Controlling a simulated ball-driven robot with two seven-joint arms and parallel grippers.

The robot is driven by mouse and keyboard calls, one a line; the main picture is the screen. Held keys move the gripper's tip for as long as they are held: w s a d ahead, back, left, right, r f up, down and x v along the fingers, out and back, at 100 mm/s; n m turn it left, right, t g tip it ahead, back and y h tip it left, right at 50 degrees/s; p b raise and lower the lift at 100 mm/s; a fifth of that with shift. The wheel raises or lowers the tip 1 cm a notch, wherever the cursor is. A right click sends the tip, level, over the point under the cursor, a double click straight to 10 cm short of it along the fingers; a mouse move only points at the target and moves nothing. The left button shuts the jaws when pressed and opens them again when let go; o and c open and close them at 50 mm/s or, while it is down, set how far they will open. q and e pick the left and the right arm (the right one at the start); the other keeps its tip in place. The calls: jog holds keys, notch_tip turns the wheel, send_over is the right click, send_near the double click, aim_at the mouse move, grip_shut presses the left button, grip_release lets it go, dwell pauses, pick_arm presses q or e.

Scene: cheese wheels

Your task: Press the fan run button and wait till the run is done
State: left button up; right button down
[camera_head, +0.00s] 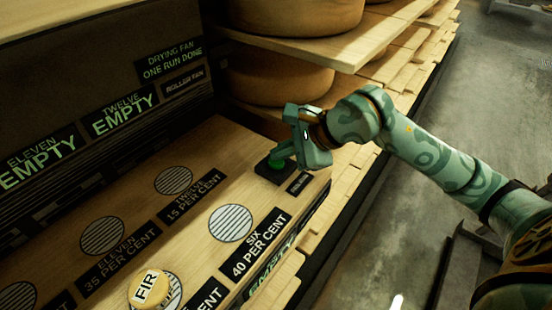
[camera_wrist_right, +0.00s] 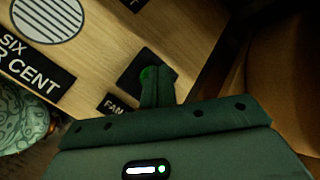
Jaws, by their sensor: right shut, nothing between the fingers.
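The fan run button is a green cap (camera_head: 277,163) on a black base (camera_head: 267,174) at the right end of the wooden board. My right gripper (camera_head: 283,154) is shut with nothing between its fingers, its tips right at the green cap and seeming to touch it. In the right wrist view, the shut fingers (camera_wrist_right: 157,88) cover part of the green cap (camera_wrist_right: 147,74) on its black base (camera_wrist_right: 131,80). I cannot tell whether the cap is pushed down. A sign (camera_head: 170,61) on the back panel reads "DRYING FAN ONE RUN DONE". My left gripper is not in view.
The board has round slatted vents (camera_head: 231,223) with percent labels. A yellow disc marked FIR (camera_head: 149,288) lies partly over one vent. Large cheese wheels (camera_head: 275,80) sit on wooden shelves (camera_head: 335,50) behind my right gripper. Grey floor (camera_head: 500,110) is open at the right.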

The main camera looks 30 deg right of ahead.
aim_at(282, 163)
jog(key=shift+f, duration=0.2)
jog(key=shift+r, duration=0.1)
jog(key=shift+r+p, duration=0.5)
jog(key=shift+r, duration=0.25)
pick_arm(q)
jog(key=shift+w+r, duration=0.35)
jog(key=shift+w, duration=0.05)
pick_arm(e)
jog(key=shift+r, duration=0.1)
jog(key=shift+r, duration=0.2)
jog(key=shift+r+p, duration=1.8)
jog(key=shift+r, duration=0.6)
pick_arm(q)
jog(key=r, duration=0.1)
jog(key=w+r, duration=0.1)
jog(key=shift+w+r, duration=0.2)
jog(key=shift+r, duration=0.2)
